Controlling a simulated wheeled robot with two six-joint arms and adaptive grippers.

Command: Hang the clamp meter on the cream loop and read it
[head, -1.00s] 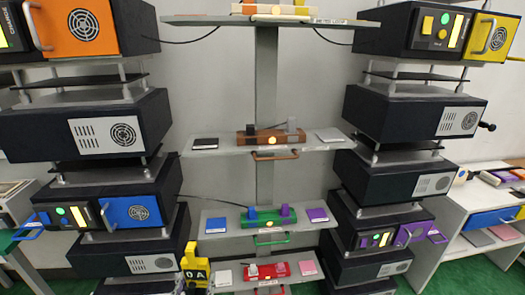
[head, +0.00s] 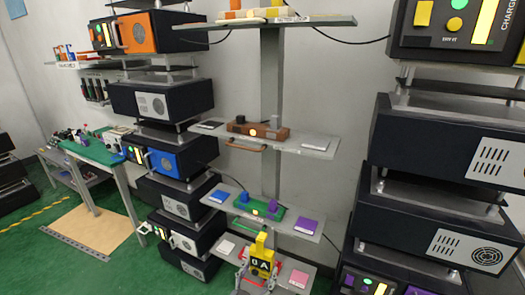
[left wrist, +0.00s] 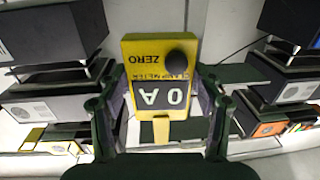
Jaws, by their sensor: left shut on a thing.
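The yellow clamp meter (head: 262,262) is low in the head view, in front of the lowest shelf. Its dark display reads 0 A. My left gripper (left wrist: 162,118) is shut on the meter; in the left wrist view its dark fingers flank the meter's body (left wrist: 136,52), which appears upside down with ZERO lettering and a black knob. In the head view the gripper is mostly hidden behind and below the meter. A cream fixture (head: 258,14) sits on the top shelf at the upper edge, above a loop label (head: 293,19); the loop shape itself is unclear. The meter is far below it. My right gripper is not in view.
Below the top shelf (head: 330,21) are shelves with a brown fixture (head: 258,132), a green fixture (head: 258,211) and a partly hidden red one. Stacked black units stand left (head: 165,100) and right (head: 420,140). A green-topped table (head: 95,150) is farther left.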

